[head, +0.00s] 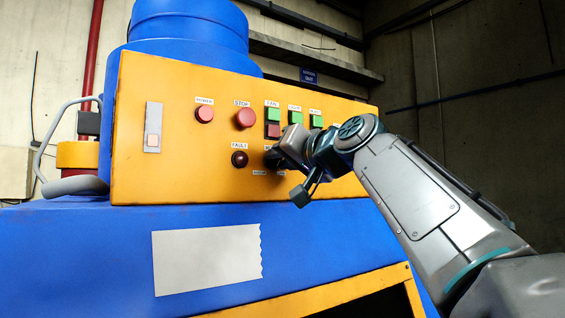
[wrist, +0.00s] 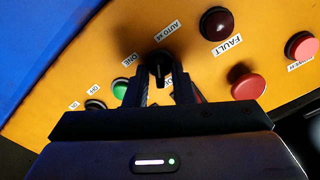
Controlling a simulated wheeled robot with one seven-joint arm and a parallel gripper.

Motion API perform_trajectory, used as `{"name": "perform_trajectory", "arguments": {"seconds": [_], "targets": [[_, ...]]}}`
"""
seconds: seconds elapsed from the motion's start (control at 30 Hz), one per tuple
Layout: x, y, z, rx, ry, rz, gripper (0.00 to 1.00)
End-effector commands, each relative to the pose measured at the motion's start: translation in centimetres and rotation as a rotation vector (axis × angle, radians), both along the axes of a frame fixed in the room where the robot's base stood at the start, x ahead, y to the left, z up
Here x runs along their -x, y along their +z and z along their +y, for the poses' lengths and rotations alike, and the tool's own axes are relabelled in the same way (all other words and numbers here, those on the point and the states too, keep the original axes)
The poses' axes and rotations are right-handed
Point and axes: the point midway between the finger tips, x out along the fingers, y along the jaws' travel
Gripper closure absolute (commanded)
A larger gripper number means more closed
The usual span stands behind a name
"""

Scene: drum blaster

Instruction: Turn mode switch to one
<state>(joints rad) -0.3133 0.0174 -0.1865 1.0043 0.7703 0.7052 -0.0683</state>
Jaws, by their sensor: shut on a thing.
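The mode switch is a black rotary knob (wrist: 158,70) on the orange panel, with a label reading ONE (wrist: 130,59) beside it and AUTO (wrist: 169,32) above it in the wrist view. My gripper (wrist: 164,90) has one finger on each side of the knob and is shut on it. In the head view my gripper (head: 280,158) is against the lower middle of the panel (head: 150,180). There the wrist hides the switch and most of its labels. The knob's exact pointing direction is hard to tell in the dark wrist view.
A green button (wrist: 120,90) sits close to the fingers. The blue machine body (head: 110,240) extends below the panel.

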Motion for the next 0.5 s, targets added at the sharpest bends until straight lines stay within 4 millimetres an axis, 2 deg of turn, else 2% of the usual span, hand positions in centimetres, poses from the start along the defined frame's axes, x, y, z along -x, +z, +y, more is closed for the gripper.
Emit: {"name": "perform_trajectory", "arguments": {"seconds": [0.5], "targets": [[0.07, -0.07, 0.05, 0.388, -0.002, -0.265, 1.0]]}}
